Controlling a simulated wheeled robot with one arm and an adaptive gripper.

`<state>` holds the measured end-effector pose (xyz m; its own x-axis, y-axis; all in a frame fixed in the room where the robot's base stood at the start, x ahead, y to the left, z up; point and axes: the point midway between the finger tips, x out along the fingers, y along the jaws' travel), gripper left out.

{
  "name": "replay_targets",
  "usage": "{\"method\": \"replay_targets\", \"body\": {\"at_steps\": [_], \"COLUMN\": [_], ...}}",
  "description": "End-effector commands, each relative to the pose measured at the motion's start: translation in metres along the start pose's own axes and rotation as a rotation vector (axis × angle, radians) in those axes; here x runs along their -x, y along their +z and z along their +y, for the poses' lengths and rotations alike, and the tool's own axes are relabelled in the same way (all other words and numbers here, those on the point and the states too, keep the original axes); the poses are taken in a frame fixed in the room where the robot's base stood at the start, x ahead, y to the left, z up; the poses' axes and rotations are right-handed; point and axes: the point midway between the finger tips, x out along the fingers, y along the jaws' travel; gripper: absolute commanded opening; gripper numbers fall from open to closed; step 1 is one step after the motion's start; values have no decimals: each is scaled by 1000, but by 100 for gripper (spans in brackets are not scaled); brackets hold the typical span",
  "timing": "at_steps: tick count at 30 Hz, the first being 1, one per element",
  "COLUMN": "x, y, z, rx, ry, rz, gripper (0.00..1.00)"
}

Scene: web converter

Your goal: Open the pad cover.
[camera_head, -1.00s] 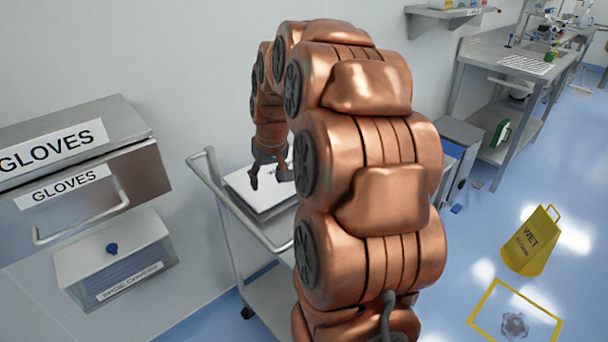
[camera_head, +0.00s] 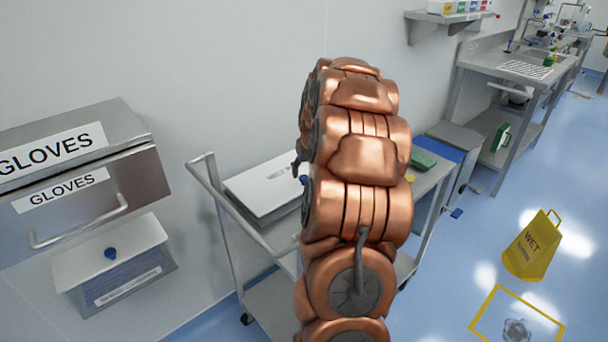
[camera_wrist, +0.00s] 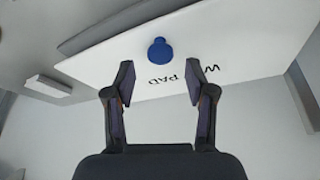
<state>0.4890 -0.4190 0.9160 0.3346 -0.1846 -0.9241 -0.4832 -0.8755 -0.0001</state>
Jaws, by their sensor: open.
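The pad cover (camera_head: 270,182) is a flat white lid lying on the metal cart, closed as far as I can see. In the wrist view the white cover (camera_wrist: 230,50) bears black "W... PAD" lettering and a round blue knob (camera_wrist: 159,51). My gripper (camera_wrist: 160,82) is open and empty, its two fingers pointing at the cover with the knob ahead, between and beyond the fingertips. It does not touch the knob as far as I can tell. In the head view my arm hides most of the gripper and part of the cover's right side.
The cart's rail (camera_head: 232,197) runs along the cover's left. A green item (camera_head: 423,160) sits on the cart at right. A glove box (camera_head: 85,180) is on the left wall. A yellow wet-floor sign (camera_head: 532,245) stands on the floor at right.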

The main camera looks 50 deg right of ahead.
Motion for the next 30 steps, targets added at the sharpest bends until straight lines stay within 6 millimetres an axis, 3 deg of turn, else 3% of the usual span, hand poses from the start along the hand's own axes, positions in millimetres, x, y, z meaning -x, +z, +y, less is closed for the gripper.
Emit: {"method": "replay_targets", "body": {"at_steps": [9,18,30], "x": [-32,-35,-35], "y": [0,0,0], "z": [-1,0,0], "rx": [0,0,0], "ry": [-1,0,0], "rz": [-2,1,0], "gripper": [55,54,12]}}
